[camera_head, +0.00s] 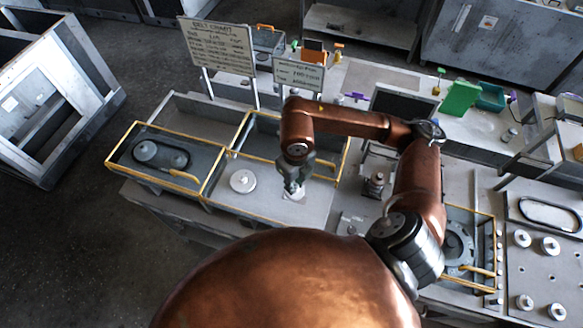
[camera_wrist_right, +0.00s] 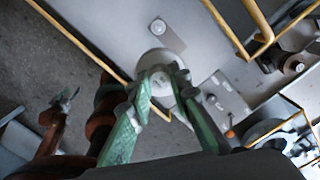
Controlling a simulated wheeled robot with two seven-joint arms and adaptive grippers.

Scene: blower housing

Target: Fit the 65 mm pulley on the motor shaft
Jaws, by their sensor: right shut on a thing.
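My right gripper (camera_head: 293,188) is over the middle tray on the bench in the head view. Its green fingers (camera_wrist_right: 160,85) are shut on a pale round pulley (camera_wrist_right: 157,60) in the right wrist view. The fingers cover part of the pulley, and its size cannot be read. A larger pale disc (camera_head: 243,181) lies to the left of the gripper. A motor-like unit (camera_head: 376,180) stands to the right, apart from the gripper; its shaft is too small to make out. A gripper-like tip, likely my left gripper (camera_wrist_right: 65,100), shows small at the left of the wrist view.
Yellow rails (camera_head: 208,178) edge the trays. A belt around two pulleys (camera_head: 160,155) is in the left tray. Several pale pulleys (camera_head: 549,246) stand on the right-hand board. Two sign boards (camera_head: 218,47) rise behind the trays. A green bin (camera_head: 461,98) is at the back right.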

